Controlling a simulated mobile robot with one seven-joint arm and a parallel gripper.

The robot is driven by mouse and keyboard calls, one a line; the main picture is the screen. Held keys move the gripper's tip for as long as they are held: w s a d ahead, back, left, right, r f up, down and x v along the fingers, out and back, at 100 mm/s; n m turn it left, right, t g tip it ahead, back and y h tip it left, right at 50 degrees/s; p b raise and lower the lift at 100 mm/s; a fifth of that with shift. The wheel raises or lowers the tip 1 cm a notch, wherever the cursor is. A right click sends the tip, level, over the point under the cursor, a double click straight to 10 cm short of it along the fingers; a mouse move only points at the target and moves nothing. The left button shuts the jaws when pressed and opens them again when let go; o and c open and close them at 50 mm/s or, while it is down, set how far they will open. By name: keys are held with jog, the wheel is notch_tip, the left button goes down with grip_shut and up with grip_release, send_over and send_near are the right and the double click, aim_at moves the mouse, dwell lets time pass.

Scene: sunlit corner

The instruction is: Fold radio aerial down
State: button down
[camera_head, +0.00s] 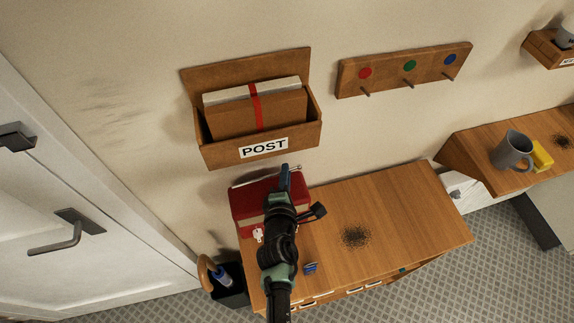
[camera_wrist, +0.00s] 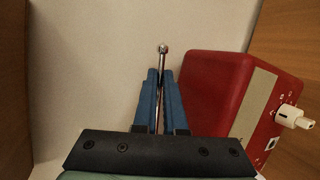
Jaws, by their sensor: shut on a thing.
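The red radio (camera_head: 243,205) stands at the left end of the wooden cabinet, against the wall under the post box, partly hidden by my arm. It also shows at the right of the wrist view (camera_wrist: 212,90), with a pale front strip and a white knob. My gripper (camera_head: 285,172) is over the radio. In the wrist view, its blue fingers (camera_wrist: 161,80) are shut on the thin metal aerial (camera_wrist: 163,54). The aerial's round tip sticks out beyond the fingertips. The aerial's lower end is hidden behind the gripper.
The wooden post box (camera_head: 220,155) holding a parcel hangs just above my gripper. A peg rail (camera_head: 390,73) is to its right. The cabinet top (camera_head: 410,215) is mostly clear, with a dark speckled patch. A grey mug (camera_head: 512,148) stands on a separate surface at right.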

jog(key=shift+f, duration=0.25)
jog(key=c, duration=1)
grip_release()
jog(key=shift+s+f, duration=0.1)
